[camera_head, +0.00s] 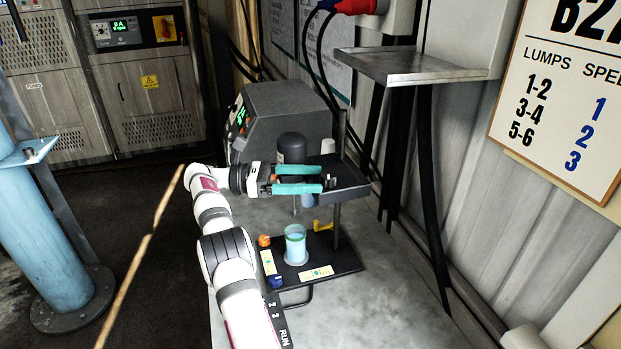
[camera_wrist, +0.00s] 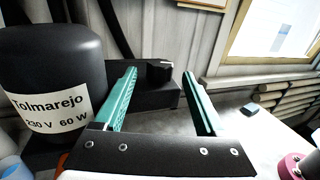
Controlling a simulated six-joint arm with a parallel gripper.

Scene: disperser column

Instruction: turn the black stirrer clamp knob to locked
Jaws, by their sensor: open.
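The black clamp knob (camera_wrist: 159,70) sits on a dark block in the wrist view and lies ahead of my gripper (camera_wrist: 160,74), between the two green fingers. The fingers are apart, with nothing held. I cannot tell whether the knob is touched or which way it is set. In the head view my gripper (camera_head: 325,179) is over the dark stirrer bracket (camera_head: 350,190), and the knob is hard to make out there. The black stirrer motor (camera_wrist: 50,85), labelled Tolmarejo, stands close left of the fingers; it also shows in the head view (camera_head: 292,147).
A glass beaker (camera_head: 295,245) of blue liquid stands on the black base plate (camera_head: 345,262) below. An orange knob (camera_head: 264,240), a blue knob (camera_head: 276,281) and a yellow handle (camera_head: 323,226) are nearby. A grey box (camera_head: 290,110) stands behind; a metal shelf (camera_head: 410,66) juts from the wall.

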